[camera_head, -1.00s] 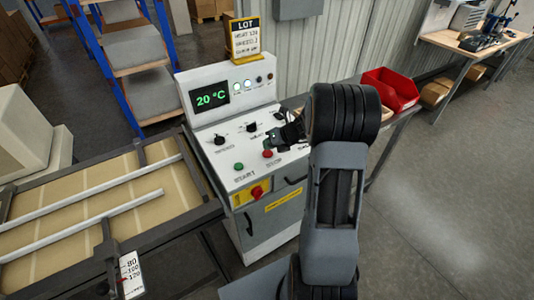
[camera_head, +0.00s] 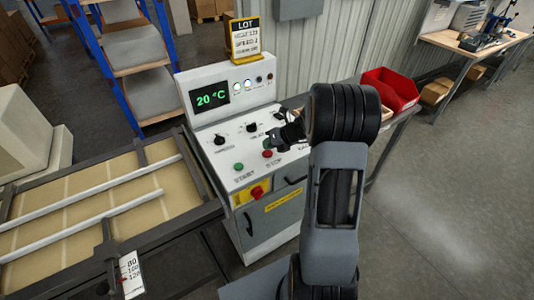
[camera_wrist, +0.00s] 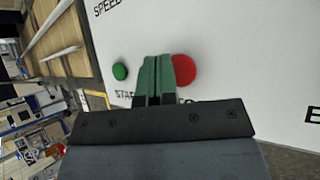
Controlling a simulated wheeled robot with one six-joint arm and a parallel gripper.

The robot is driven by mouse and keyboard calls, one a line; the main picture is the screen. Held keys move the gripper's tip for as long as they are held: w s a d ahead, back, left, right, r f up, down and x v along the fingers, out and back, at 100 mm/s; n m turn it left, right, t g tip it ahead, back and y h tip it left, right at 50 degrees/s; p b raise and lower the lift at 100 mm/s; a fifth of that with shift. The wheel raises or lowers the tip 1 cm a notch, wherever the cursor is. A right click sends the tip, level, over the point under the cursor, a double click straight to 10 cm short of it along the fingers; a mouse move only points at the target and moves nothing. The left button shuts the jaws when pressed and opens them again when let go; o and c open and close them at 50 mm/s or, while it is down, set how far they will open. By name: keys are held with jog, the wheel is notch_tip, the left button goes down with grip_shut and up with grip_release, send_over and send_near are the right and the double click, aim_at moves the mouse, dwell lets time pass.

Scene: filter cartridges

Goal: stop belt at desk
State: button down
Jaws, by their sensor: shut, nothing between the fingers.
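The control desk (camera_head: 240,178) stands at the end of the belt (camera_head: 95,205), with a green START button (camera_head: 238,167) and a red STOP button (camera_head: 267,154) on its sloped white panel. My gripper (camera_head: 268,143) is shut and empty, close above the panel by the STOP button. In the wrist view, the closed green fingertips (camera_wrist: 155,58) overlap the left edge of the red STOP button (camera_wrist: 184,70). The green START button (camera_wrist: 120,71) is clear to their left. Whether the fingers touch the STOP button cannot be told.
A red knob (camera_head: 257,191) on a yellow plate sits on the desk front. Dark knobs, including SPEED (camera_head: 219,140), and a 20 °C display (camera_head: 210,99) are on the desk. A LOT sign (camera_head: 245,38) stands on top. A red bin (camera_head: 391,90) is behind my arm.

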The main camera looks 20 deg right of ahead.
aim_at(269, 152)
jog(key=shift+f, duration=0.15)
jog(key=shift+f, duration=0.3)
jog(key=shift+f+b, duration=0.35)
jog(key=shift+f, duration=0.05)
dwell(1.1)
jog(key=shift+r, duration=0.1)
jog(key=shift+r+p, duration=0.75)
jog(key=shift+p, duration=0.15)
jog(key=shift+r, duration=0.1)
notch_tip(269, 152, up, 5)
jog(key=p, duration=0.5)
dwell(0.6)
